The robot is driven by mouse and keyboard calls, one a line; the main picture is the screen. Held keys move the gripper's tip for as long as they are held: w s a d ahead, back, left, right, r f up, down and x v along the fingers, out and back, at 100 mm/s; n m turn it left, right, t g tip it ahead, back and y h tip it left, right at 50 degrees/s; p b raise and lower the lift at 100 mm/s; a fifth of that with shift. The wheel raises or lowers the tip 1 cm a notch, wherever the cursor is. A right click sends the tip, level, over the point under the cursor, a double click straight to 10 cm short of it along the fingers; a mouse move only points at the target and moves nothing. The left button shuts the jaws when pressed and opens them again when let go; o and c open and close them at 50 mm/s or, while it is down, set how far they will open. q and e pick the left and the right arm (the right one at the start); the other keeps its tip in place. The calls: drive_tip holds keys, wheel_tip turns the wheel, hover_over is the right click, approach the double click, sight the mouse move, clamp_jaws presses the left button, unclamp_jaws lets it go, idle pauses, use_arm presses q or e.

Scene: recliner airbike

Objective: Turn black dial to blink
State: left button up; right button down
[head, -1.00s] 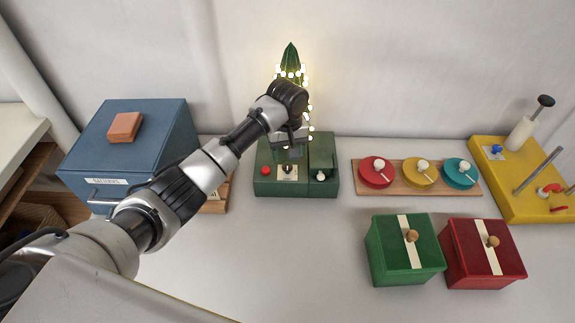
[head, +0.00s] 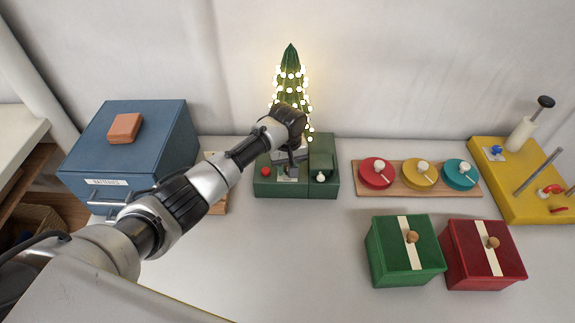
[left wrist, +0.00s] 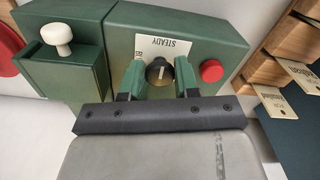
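The green control box (head: 262,185) stands at the back middle, with a lit tree behind it. Its black dial (left wrist: 159,72) shows in the left wrist view beside a white plate reading "STEADY" (left wrist: 172,46); a second word on the plate is mostly covered. A light pointer mark on the dial faces roughly the "STEADY" side. My left gripper (left wrist: 160,78) is open, its two fingers on either side of the dial with small gaps visible. In the head view my left gripper (head: 290,165) is low over the box and hides the dial. My right gripper is not in view.
A red button (left wrist: 211,71) sits beside the dial, and a raised green block with a white knob (left wrist: 57,36) is on the other side. A blue box (head: 140,145) stands left. A coloured-disc board (head: 400,190) and green and red lidded boxes stand right.

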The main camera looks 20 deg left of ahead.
use_arm(q)
drive_tip(key=shift+c, duration=0.5)
drive_tip(key=shift+r+n+p, duration=0.15)
drive_tip(key=shift+n+p, duration=0.25)
drive_tip(key=shift+p, duration=0.3)
drive_tip(key=n+p, duration=0.3)
drive_tip(key=p, duration=0.2)
drive_tip(key=shift+d+r+n, duration=0.1)
drive_tip(key=shift+n, duration=0.3)
drive_tip(key=n+p, duration=0.2)
drive_tip(key=shift+n, duration=0.3)
drive_tip(key=n+p, duration=0.1)
drive_tip(key=n, duration=0.1)
drive_tip(key=shift+n, duration=0.4)
drive_tip(key=n, duration=0.1)
drive_tip(key=n+p, duration=0.1)
drive_tip(key=shift+f+n, duration=0.2)
drive_tip(key=shift+n, duration=0.1)
drive_tip(key=n+p, duration=0.1)
drive_tip(key=n, duration=0.4)
drive_tip(key=shift+f+n, duration=0.1)
drive_tip(key=shift+n, duration=0.2)
